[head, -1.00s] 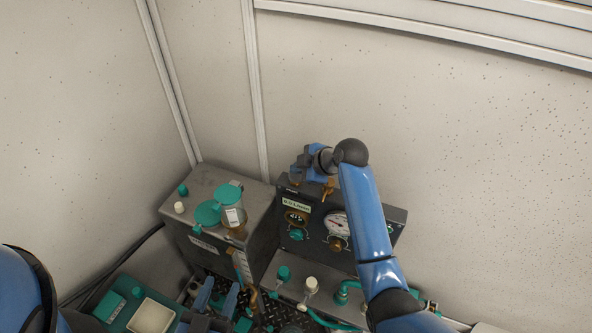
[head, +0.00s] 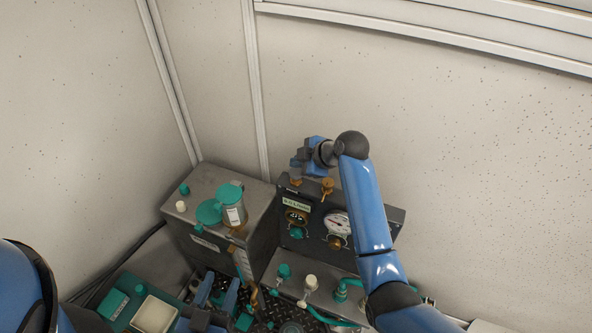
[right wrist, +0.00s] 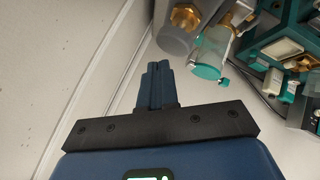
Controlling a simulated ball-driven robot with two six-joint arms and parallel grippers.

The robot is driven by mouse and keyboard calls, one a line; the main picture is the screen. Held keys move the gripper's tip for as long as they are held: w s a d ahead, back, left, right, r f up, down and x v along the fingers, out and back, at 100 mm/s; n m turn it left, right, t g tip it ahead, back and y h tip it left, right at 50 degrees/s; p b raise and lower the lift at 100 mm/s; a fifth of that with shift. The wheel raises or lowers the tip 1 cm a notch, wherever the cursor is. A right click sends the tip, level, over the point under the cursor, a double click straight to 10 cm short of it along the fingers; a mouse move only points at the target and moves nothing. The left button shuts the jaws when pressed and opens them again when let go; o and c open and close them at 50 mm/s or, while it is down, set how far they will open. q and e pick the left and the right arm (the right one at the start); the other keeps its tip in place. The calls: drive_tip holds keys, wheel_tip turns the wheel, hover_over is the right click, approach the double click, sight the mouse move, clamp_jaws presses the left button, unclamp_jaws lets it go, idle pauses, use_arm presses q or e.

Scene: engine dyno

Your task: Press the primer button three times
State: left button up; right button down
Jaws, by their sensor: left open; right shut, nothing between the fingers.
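No part is legibly marked as the primer button; I cannot tell which one it is. The dark gauge panel (head: 345,215) stands against the back wall, with two brass fittings (head: 327,187) on its top edge. My right gripper (head: 297,170) is shut and empty over the left end of that top edge, partly hiding the left fitting; contact is unclear. In the right wrist view its closed fingers (right wrist: 155,85) show beside a grey housing with a brass fitting (right wrist: 187,17). My left gripper (head: 217,292) is open and low at the front, below the grey box.
The grey box (head: 195,180) left of the panel carries a teal knob, a white knob and a clear cup with a teal lid (head: 207,212). Teal and white valves (head: 311,282) stand in front of the panel. A teal frame with a white pad (head: 155,314) is at lower left.

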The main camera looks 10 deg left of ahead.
sight(298, 173)
drive_tip(key=shift+r+p, duration=1.8)
drive_tip(key=shift+r, duration=0.75)
use_arm(q)
wheel_tip(298, 173, up, 4)
drive_tip(key=shift+f, duration=0.25)
clamp_jaws()
